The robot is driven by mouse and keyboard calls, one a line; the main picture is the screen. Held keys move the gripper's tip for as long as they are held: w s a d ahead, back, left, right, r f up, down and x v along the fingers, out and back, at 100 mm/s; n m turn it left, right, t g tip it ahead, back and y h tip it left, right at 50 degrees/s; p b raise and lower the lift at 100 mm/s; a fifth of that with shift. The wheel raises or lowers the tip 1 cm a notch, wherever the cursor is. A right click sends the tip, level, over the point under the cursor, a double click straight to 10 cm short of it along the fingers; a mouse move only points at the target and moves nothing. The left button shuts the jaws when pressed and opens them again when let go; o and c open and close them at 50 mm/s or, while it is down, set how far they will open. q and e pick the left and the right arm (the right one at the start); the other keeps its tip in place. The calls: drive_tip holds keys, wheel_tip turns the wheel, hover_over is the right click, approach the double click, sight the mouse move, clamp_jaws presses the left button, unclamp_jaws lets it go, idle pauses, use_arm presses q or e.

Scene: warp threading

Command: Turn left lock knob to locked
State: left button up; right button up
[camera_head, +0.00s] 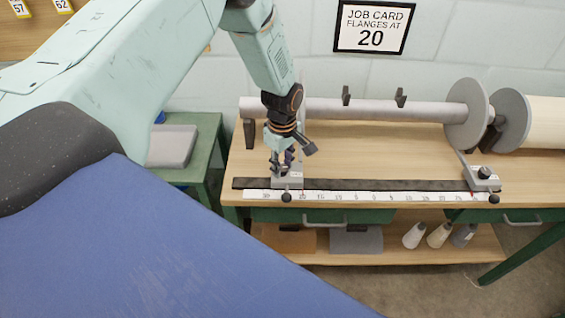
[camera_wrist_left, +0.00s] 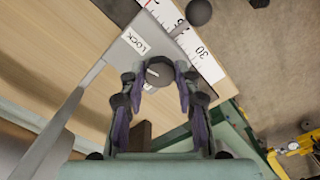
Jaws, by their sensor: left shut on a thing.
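The left lock knob (camera_wrist_left: 158,72) is a dark round knob with a pale mark on its top. It sits on a grey block (camera_wrist_left: 130,55) marked LOCK, at the left end of the ruler on the bench. My left gripper (camera_wrist_left: 158,77) has its fingers on both sides of the knob and is shut on it. In the head view my left gripper (camera_head: 283,168) points down onto the left block (camera_head: 290,183) and hides most of its knob. The right lock knob (camera_head: 485,172) stands on a similar block at the ruler's right end. My right gripper is not in view.
A white ruler (camera_head: 380,196) and a dark rail (camera_head: 380,185) run along the bench front (camera_head: 400,150). A grey beam (camera_head: 380,110) with round flanges (camera_head: 470,115) lies behind. Small black ball ends (camera_head: 286,197) stick out in front. A job card (camera_head: 373,27) reads flanges at 20.

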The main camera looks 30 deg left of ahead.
sight(282, 168)
use_arm(q)
drive_tip(key=m, duration=0.3)
idle(0.4)
drive_tip(key=o, duration=1.1)
drive_tip(key=shift+o, duration=0.2)
drive_tip(key=shift+r, duration=0.15)
wheel_tip(282, 168, up, 12)
